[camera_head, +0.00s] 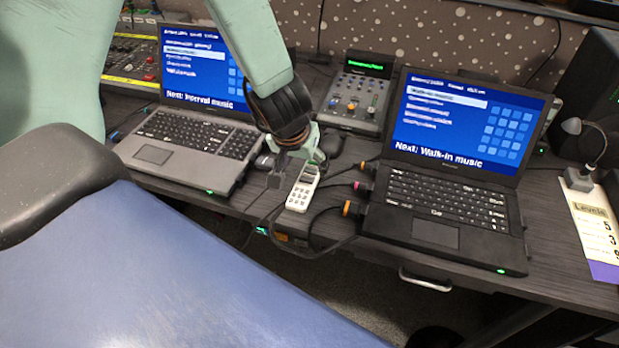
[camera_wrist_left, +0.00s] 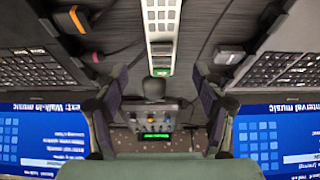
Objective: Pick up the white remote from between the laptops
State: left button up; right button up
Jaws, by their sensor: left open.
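The white remote (camera_head: 301,188) lies on the dark desk between the two laptops, near the front edge. It has dark keys and a small screen at its far end. My left gripper (camera_head: 291,167) is above the remote's far end, pointing down, with its fingers apart and empty. In the left wrist view the remote (camera_wrist_left: 162,30) runs up the middle of the picture, its green-tipped end level with the gap between the open fingers (camera_wrist_left: 161,78). I cannot tell whether the fingers touch the desk. My right gripper is not in view.
A grey laptop (camera_head: 190,138) stands left and a black laptop (camera_head: 435,205) right. Cables with orange and pink bands (camera_head: 347,208) lie right of the remote. A dark mouse-like object (camera_head: 331,144) and a control box (camera_head: 353,98) are behind. A lamp (camera_head: 580,177) stands far right.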

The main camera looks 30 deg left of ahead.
aim_at(307, 177)
pick_arm(q)
jog(key=shift+d+f, duration=0.15)
jog(key=shift+d, duration=0.05)
jog(key=shift+d+f+b, duration=0.1)
jog(key=shift+f+b, duration=0.2)
jog(key=shift+b, duration=0.1)
jog(key=b+x, duration=0.1)
jog(key=x, duration=0.1)
jog(key=a+b+x, duration=0.1)
jog(key=x, duration=0.2)
jog(key=shift+w+f+b, duration=0.1)
jog(key=shift+w+b, duration=0.1)
jog(key=shift+b, duration=0.2)
jog(key=shift+w+d+f+b, duration=0.1)
jog(key=shift+w+f+b, duration=0.1)
jog(key=shift+f+b, duration=0.25)
jog(key=shift+w+a+f, duration=0.2)
jog(key=shift+a+f, duration=0.05)
jog(key=shift+f, duration=0.05)
jog(key=shift+s+d+r, duration=0.15)
jog(key=shift+d+r, duration=0.05)
jog(key=c, duration=0.4)
jog(key=shift+a+f, duration=0.1)
jog(key=shift+a, duration=0.05)
jog(key=c, duration=1.1)
jog(key=shift+o, duration=0.2)
